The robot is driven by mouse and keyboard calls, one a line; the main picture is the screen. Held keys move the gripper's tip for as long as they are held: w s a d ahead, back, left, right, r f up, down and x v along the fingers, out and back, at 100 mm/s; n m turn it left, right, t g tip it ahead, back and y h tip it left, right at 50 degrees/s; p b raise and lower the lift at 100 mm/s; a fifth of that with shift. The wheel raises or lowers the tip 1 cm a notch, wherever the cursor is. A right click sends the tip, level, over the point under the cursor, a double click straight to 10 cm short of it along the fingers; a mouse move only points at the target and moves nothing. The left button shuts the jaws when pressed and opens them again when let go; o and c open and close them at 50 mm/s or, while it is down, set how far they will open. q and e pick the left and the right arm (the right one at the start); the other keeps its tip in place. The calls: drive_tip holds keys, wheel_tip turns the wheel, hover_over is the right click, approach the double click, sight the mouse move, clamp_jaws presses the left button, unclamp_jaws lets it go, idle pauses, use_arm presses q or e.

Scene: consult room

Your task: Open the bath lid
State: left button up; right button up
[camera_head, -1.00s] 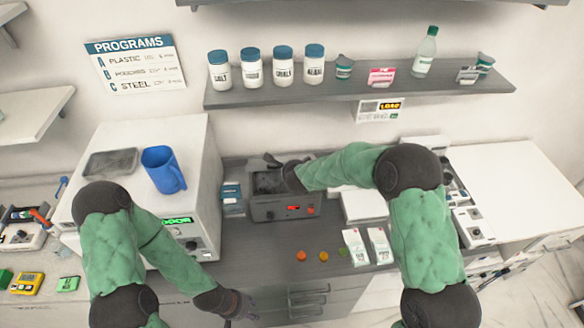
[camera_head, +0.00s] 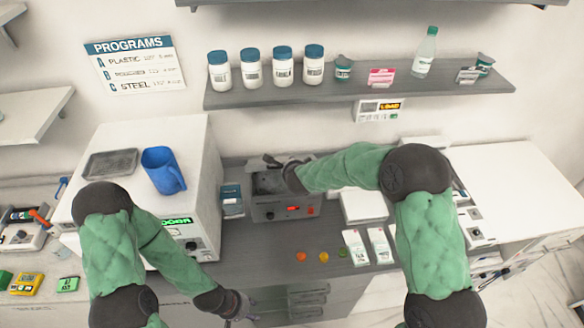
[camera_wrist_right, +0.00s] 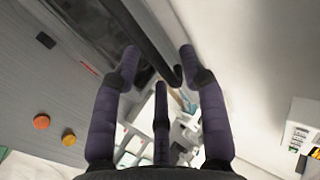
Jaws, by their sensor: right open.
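The bath is a grey box (camera_head: 283,209) with a red display, on the dark counter behind my two arms. Its top looks dark and recessed on the left; my right gripper and forearm hide the right part. My right gripper (camera_head: 287,172) is at the bath's top. In the right wrist view, its fingers (camera_wrist_right: 160,72) are spread, with a dark bar with a hooked end (camera_wrist_right: 150,38) passing between them. I cannot tell whether this bar is the lid's edge or handle, or whether it touches the fingers. My left gripper (camera_head: 236,304) hangs low at the counter's front, its fingers unclear.
A white machine (camera_head: 125,140) carrying a blue jug (camera_head: 162,170) and grey tray (camera_head: 110,163) stands left of the bath. A bottle shelf (camera_head: 360,87) hangs above.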

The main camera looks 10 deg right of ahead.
drive_tip(key=v, duration=1)
drive_tip(key=shift+s+r, duration=0.15)
drive_tip(key=shift+r, duration=0.05)
